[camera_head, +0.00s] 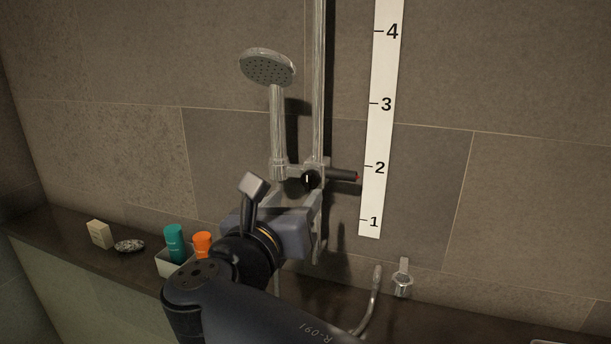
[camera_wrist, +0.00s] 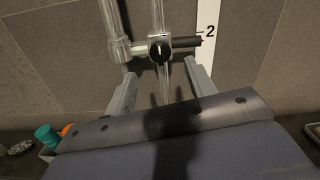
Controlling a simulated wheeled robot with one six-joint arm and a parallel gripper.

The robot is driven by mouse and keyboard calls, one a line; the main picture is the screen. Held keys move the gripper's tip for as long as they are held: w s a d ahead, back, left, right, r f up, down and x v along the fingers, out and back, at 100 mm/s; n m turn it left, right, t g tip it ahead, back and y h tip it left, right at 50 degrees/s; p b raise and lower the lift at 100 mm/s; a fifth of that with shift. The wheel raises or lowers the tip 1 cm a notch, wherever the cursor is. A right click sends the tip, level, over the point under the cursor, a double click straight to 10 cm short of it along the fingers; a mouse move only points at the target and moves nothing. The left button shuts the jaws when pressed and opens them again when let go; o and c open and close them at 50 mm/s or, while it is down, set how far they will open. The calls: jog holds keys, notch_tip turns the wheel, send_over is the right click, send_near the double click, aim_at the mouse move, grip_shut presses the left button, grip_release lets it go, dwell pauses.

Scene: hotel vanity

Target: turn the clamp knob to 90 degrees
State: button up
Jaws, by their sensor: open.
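The clamp knob (camera_head: 310,179) is round and black with a white line on its face. It sits on the slider clamp of the vertical chrome rail (camera_head: 318,80). In the wrist view the knob (camera_wrist: 160,49) faces me, its white line about upright. My gripper (camera_head: 293,200) is open and empty, just below and in front of the clamp. In the wrist view its two fingers (camera_wrist: 160,70) stand apart, one on each side below the knob, and do not appear to touch it. Part of the rail is hidden behind the gripper.
The shower head (camera_head: 268,68) hangs in its holder left of the rail. A dark pointer with a red tip (camera_head: 344,175) extends right towards 2 on the white scale (camera_head: 381,120). Bottles (camera_head: 174,243) and soap (camera_head: 100,233) stand on the ledge at left. A tap (camera_head: 402,279) is lower right.

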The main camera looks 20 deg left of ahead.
aim_at(307, 183)
jog(key=w, duration=0.4)
jog(key=w+p, duration=0.1)
jog(key=w, duration=0.1)
jog(key=shift+w+d, duration=0.2)
jog(key=shift+d, duration=0.05)
jog(key=shift+c, duration=0.4)
jog(key=c, duration=0.9)
